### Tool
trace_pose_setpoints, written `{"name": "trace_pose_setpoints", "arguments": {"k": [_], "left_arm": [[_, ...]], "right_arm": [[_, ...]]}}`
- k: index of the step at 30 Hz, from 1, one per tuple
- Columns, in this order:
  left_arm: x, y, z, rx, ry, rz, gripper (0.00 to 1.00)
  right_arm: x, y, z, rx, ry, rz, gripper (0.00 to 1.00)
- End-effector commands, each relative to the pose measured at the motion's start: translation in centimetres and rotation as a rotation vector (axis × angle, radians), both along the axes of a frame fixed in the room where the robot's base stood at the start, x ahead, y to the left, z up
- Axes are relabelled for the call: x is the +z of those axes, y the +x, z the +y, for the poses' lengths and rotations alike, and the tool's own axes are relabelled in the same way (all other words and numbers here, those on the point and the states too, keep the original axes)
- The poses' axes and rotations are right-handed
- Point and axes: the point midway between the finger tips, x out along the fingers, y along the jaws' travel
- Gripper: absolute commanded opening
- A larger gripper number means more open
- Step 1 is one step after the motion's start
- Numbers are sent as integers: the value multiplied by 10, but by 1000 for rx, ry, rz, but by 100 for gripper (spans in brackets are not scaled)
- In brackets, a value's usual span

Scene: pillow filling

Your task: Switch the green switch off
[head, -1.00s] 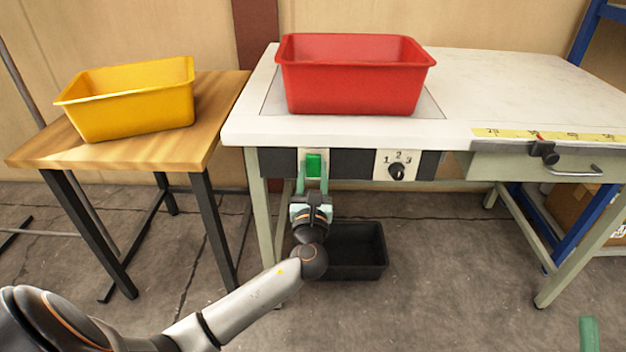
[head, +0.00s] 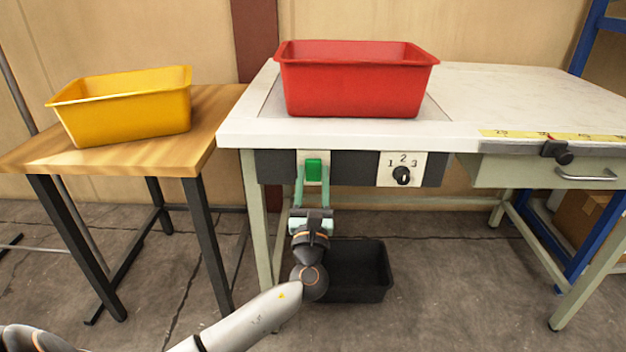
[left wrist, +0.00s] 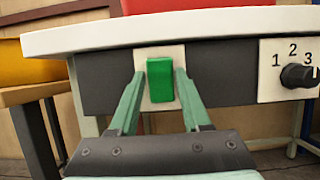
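The green switch (head: 314,170) sits on a pale plate on the dark front panel of the white table. It also shows large in the left wrist view (left wrist: 160,80). My left gripper (head: 313,178) is just in front of the panel. In the left wrist view its two green fingers (left wrist: 156,84) are apart, one on each side of the switch, with nothing held between them. Whether the fingertips touch the plate I cannot tell. My right gripper does not show in the current views.
A numbered dial (head: 402,176) is right of the switch. A red bin (head: 355,85) stands on the white table (head: 500,100). A yellow bin (head: 130,110) stands on the wooden table (head: 215,105). A black bin (head: 360,292) lies on the floor below the panel.

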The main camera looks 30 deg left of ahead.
Motion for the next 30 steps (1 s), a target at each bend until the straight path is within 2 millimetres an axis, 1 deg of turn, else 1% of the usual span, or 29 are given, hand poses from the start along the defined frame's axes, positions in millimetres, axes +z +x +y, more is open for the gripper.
{"name": "trace_pose_setpoints", "arguments": {"k": [1,6,13,17,20,27,30], "left_arm": [[0,0,0,0,0,0,55],[0,0,0,0,-1,1,72],[-1,0,-1,-1,-1,3,72],[-5,-7,-5,-2,-2,5,72],[-10,-20,-13,-2,-2,6,72],[-31,-62,-38,-3,-3,7,72],[-39,-76,-47,-2,-2,6,72]], "right_arm": [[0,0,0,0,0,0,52],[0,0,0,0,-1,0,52],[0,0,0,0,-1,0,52],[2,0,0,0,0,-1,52],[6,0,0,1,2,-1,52],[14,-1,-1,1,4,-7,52],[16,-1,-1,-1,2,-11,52]]}}
